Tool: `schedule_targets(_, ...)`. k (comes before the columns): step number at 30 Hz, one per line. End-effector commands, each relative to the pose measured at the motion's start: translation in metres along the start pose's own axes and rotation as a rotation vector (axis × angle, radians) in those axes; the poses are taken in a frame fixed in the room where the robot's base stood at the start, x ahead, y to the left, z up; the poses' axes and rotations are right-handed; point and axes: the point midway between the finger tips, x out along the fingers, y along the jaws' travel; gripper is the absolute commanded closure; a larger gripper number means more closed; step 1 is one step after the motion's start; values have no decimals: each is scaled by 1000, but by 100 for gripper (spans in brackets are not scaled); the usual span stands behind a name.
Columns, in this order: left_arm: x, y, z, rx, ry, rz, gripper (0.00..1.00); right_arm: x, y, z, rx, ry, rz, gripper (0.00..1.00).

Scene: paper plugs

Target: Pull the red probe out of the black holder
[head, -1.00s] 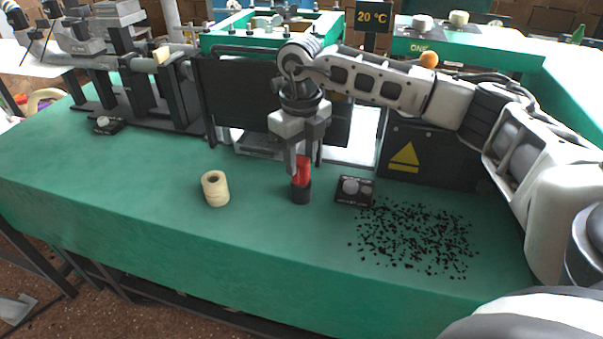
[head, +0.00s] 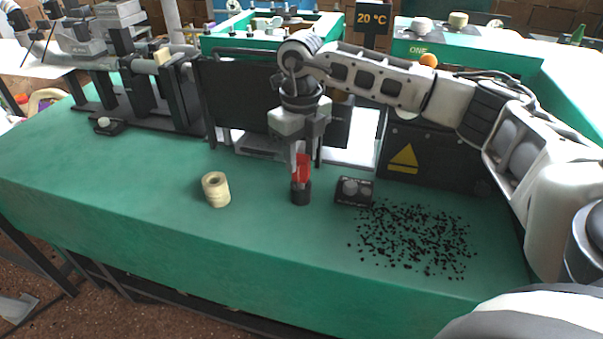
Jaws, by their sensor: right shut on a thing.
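The red probe (head: 303,169) stands upright in the black holder (head: 301,194) on the green table. My right gripper (head: 302,166) points down over it from above. Its fingers are shut on the red probe, one finger covering part of its left side. The probe's lower end is hidden in or behind the holder's rim, so I cannot tell how deep it sits. My left gripper is not in the head view.
A cream paper roll (head: 215,190) stands left of the holder. A small black box with a knob (head: 354,191) is close on its right. Black crumbs (head: 415,240) lie scattered further right. Dark machine panels stand behind. The table's front left is clear.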

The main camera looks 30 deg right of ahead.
Motion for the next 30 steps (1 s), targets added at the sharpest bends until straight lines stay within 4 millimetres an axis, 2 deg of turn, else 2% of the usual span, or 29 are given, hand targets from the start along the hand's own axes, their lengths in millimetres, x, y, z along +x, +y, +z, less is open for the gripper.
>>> schedule_targets(14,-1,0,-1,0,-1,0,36,-2,0,0,0,-1,0,91)
schedule_targets(30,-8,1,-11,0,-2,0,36,-18,0,0,-1,-1,1,91)
